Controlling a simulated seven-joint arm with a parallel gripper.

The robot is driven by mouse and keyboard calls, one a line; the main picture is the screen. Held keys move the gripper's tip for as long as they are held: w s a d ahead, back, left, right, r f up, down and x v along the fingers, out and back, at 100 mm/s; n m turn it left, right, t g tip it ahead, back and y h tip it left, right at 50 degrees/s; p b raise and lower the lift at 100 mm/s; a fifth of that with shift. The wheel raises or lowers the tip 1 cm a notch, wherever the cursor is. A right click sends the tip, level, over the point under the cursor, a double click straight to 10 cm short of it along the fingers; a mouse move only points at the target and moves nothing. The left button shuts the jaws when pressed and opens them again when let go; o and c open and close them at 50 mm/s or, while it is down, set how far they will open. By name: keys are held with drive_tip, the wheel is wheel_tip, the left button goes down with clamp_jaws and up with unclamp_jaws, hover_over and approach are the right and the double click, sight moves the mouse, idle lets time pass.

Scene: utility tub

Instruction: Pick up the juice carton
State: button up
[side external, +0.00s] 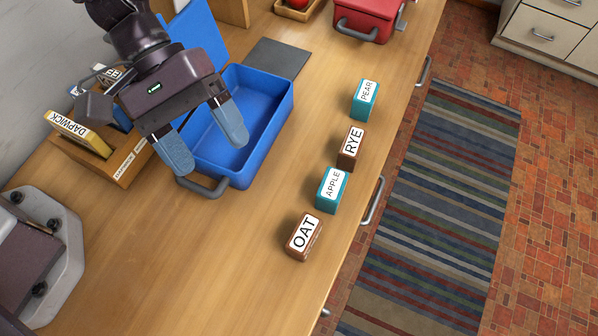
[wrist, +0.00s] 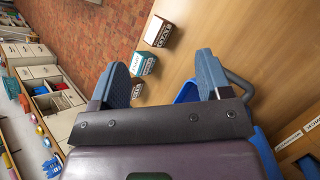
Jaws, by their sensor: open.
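Two teal boxes, labelled PEAR (side external: 365,99) and APPLE (side external: 331,189), and two brown ones, labelled RYE (side external: 351,147) and OAT (side external: 303,237), stand apart in a row near the counter's right edge. No label reads juice. My gripper (side external: 208,150) is open and empty above the blue tub (side external: 287,104), left of the row. In the wrist view, my gripper (wrist: 162,68) shows a brown box (wrist: 159,31), a teal box (wrist: 143,64) and part of another brown box (wrist: 137,90) beyond and between its fingers; their small lettering is hard to read.
A wooden rack (side external: 128,167) with a yellow DAPWICK box (side external: 75,130) stands left of the tub. A red case (side external: 366,18) and a dark mat (side external: 275,58) lie at the back. Bare wooden counter (side external: 215,260) lies between tub and row. Drawer handles (side external: 373,201) stick out along the edge.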

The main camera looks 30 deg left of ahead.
drive_tip(key=w+d+f+n+t+h, duration=0.2)
drive_tip(key=w+d+f+n+h, duration=0.15)
drive_tip(key=d+f+n, duration=0.45)
drive_tip(key=r+n+t+h, duration=0.1)
drive_tip(key=n+t+h, duration=0.15)
drive_tip(key=n, duration=0.25)
hover_over(328, 182)
drive_tip(key=a, duration=0.2)
drive_tip(key=y, duration=0.1)
drive_tip(key=shift+t, duration=0.35)
wheel_tip(328, 182, down, 6)
drive_tip(key=shift+s+r, duration=0.1)
drive_tip(key=shift+r, duration=0.05)
drive_tip(key=x, duration=0.5)
drive_tip(key=c, duration=0.7)
